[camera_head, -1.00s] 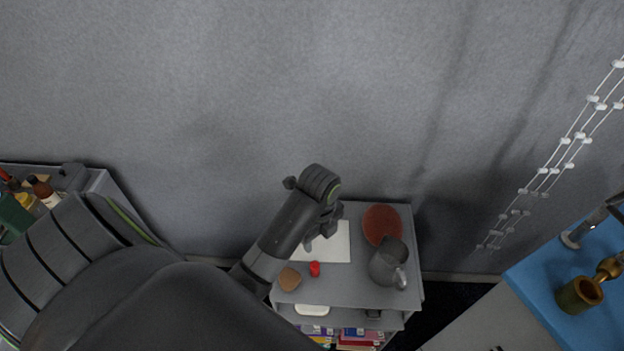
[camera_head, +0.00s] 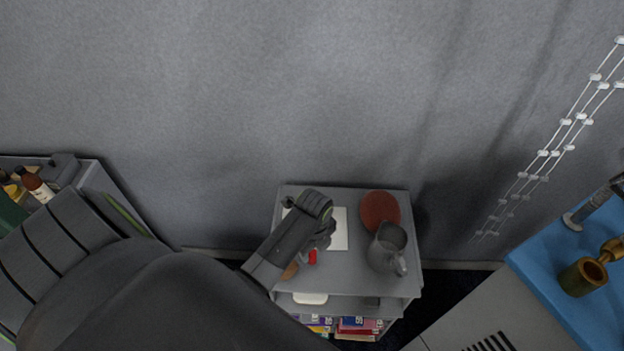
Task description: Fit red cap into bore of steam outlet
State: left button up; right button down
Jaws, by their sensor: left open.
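The small red cap (camera_head: 312,257) stands on the grey shelf unit's top, partly hidden by my left gripper. My left gripper (camera_head: 317,250) is open, low over the shelf and right at the cap; I cannot tell whether its fingers touch it. A brass-coloured fitting with a round open bore (camera_head: 582,277), which may be the steam outlet, lies at the right on the blue surface. My right gripper is not in view.
The grey shelf top (camera_head: 345,275) also holds a grey pitcher (camera_head: 386,250), a reddish-brown round object (camera_head: 379,209), a white sheet (camera_head: 339,230) and a brown object (camera_head: 290,271). The blue surface (camera_head: 548,262) is at the right. Bottles (camera_head: 36,186) stand at the far left.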

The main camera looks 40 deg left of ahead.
aim_at(312, 255)
pick_arm(q)
jog(key=f, duration=0.3)
jog(key=shift+s+a+f, duration=0.15)
jog(key=shift+s+a, duration=0.05)
jog(key=shift+f, duration=0.75)
grip_shut()
jog(key=shift+r, duration=0.15)
